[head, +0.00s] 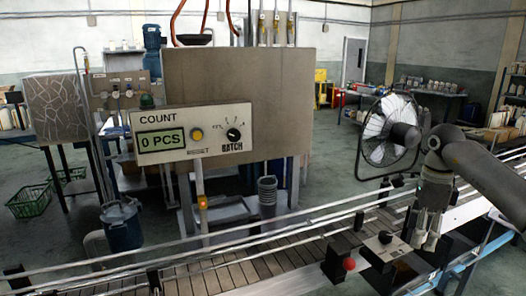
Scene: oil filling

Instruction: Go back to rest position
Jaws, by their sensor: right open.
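My right gripper (425,240) is at the right of the head view, with its arm coming in from the right edge. It points down over the conveyor's right part, its fingers apart with nothing visible between them. A small control box (386,246) with a dark knob and a red ball (349,264) sits just left of the gripper on the conveyor's near side. I cannot tell whether the gripper touches anything below it. My left gripper does not show.
A slatted conveyor (240,272) with metal rails crosses the front. Behind it stand a machine with a count panel (194,131) reading 0 PCS, a blue bucket (122,226) and stacked grey buckets (267,192). A large fan (384,130) stands behind my right arm. Open floor lies mid-right.

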